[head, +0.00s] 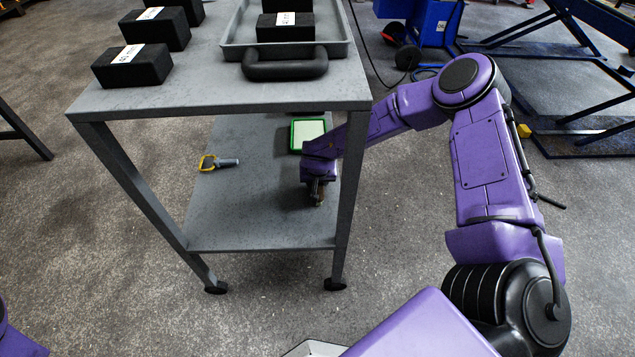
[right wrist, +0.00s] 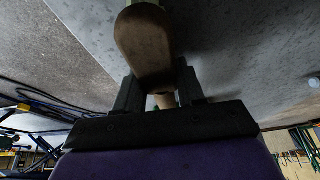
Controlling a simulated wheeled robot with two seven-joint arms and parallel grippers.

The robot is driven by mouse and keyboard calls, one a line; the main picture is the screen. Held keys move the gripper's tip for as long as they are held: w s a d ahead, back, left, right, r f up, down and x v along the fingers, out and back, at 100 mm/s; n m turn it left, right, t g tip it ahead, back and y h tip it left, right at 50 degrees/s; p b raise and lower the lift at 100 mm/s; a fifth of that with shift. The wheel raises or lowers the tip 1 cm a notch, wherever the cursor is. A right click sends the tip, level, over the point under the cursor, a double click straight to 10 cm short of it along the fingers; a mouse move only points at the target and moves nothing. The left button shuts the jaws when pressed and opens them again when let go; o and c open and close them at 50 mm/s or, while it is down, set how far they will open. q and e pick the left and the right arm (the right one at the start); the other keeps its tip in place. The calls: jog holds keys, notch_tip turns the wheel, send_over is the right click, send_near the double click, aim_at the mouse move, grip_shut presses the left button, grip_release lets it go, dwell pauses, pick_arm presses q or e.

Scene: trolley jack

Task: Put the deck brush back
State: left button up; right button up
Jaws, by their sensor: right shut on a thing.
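The deck brush shows in the right wrist view as a brown wooden body (right wrist: 146,45), with a narrower part running back between the fingers. My right gripper (head: 317,188) is shut on it, low over the right side of the trolley's lower shelf (head: 262,215). In the head view the brush is small and mostly hidden by the gripper; I cannot tell whether it touches the shelf. A green-rimmed pad or tray (head: 307,133) lies on that shelf just behind the gripper. My left gripper is not in view.
A yellow-and-grey hand tool (head: 219,163) lies left on the lower shelf. The top shelf (head: 215,85) above holds black labelled blocks (head: 132,66) and a grey tray (head: 232,48). The front right trolley leg (head: 347,205) stands close to my right forearm.

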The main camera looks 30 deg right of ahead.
jog(key=o, duration=1)
jog(key=p+v, duration=0.3)
jog(key=v, duration=0.4)
jog(key=shift+r+p, duration=0.3)
jog(key=shift+r, duration=0.1)
